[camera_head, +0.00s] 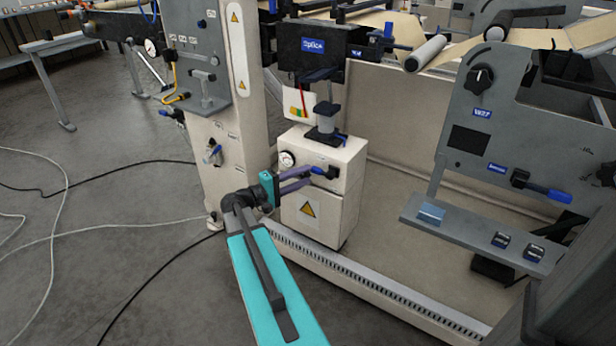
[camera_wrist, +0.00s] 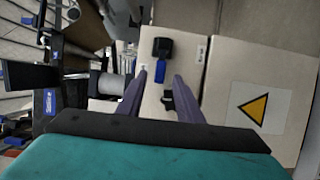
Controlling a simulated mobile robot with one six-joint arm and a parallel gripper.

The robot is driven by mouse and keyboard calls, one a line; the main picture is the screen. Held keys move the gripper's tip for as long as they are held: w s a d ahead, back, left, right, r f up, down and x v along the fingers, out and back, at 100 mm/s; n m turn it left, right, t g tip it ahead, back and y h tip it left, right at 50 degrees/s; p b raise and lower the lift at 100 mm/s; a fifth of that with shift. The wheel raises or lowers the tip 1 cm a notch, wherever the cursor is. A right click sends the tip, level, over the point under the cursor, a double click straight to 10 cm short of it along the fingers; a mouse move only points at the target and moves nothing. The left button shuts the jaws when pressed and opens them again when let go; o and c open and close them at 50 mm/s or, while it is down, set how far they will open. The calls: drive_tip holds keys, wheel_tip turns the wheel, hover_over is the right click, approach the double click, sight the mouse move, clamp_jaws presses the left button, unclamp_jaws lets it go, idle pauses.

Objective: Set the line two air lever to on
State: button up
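A lever with a blue handle and a black hub (camera_head: 320,171) is on the front of a cream cabinet (camera_head: 322,210), right of a round gauge. In the wrist view the lever's blue handle (camera_wrist: 160,73) points down the picture from its black hub. My gripper (camera_head: 310,177) has purple fingers, spread apart, close in front of this lever. In the wrist view my gripper's fingertips (camera_wrist: 159,77) are on either side of the blue handle, with gaps visible. I cannot tell whether they reach its depth. Another blue-handled valve (camera_head: 212,154) is on the cream column. I cannot read which lever is line two.
The gauge (camera_head: 287,159) is beside the lever. A clamp-like device (camera_head: 326,122) stands on the cabinet. A yellow warning sign (camera_head: 308,210) is below; it also shows in the wrist view (camera_wrist: 256,108). A grey panel with a shelf (camera_head: 480,238) is at right. Cables cross the floor at left.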

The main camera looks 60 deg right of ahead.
sight(314, 172)
drive_tip(key=shift+x, duration=1.55)
clamp_jaws()
drive_tip(key=shift+a, duration=0.45)
drive_tip(key=shift+d, duration=0.45)
